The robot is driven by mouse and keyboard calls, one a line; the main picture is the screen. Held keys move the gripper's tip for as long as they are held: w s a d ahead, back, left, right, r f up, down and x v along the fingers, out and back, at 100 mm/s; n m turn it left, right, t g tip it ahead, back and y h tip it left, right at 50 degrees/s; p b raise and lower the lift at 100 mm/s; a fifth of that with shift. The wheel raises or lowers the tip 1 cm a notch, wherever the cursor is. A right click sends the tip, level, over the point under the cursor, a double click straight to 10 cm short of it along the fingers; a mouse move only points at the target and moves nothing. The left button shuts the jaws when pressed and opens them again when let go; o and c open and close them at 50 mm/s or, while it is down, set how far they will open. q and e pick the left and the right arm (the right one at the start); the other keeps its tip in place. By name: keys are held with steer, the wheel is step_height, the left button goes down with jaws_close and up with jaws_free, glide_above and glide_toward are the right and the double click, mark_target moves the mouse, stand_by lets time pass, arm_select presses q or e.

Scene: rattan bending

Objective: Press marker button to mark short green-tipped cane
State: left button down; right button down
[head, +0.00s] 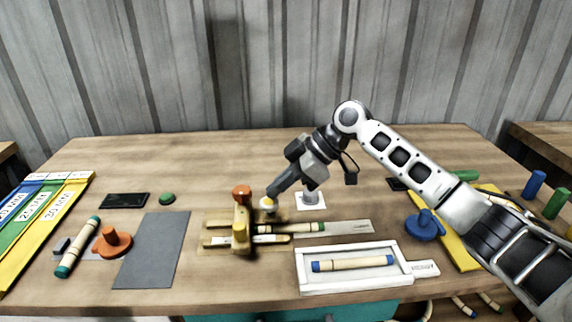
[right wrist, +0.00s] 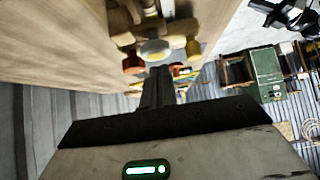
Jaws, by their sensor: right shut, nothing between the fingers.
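A short green-tipped cane (head: 305,227) lies in the wooden jig at mid-table, its left part hidden by the yellow marker stand (head: 241,232). An orange-red knob (head: 242,192) tops the stand. A pale, yellow-topped button (head: 267,203) is just right of it; it also shows in the right wrist view (right wrist: 155,50). My right gripper (head: 271,195) is shut and empty, pointing down-left, its tips at or just above the button. I cannot tell whether they touch. The right wrist view shows the closed fingers (right wrist: 158,82) in front of the button. My left gripper is out of view.
A white tray (head: 300,276) holds a blue-tipped cane (head: 352,264). A grey mat (head: 152,250), an orange knobbed piece (head: 112,242), another green-tipped cane (head: 78,247) and a green button (head: 167,198) are left. A blue knobbed piece (head: 425,226) is right.

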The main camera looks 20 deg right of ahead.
mark_target(276, 202)
steer(key=shift+f, duration=0.5)
steer(key=shift+f, duration=0.1)
steer(key=shift+f+b, duration=0.35)
steer(key=shift+f, duration=0.6)
steer(key=shift+s+f, duration=0.1)
steer(key=shift+f, duration=0.15)
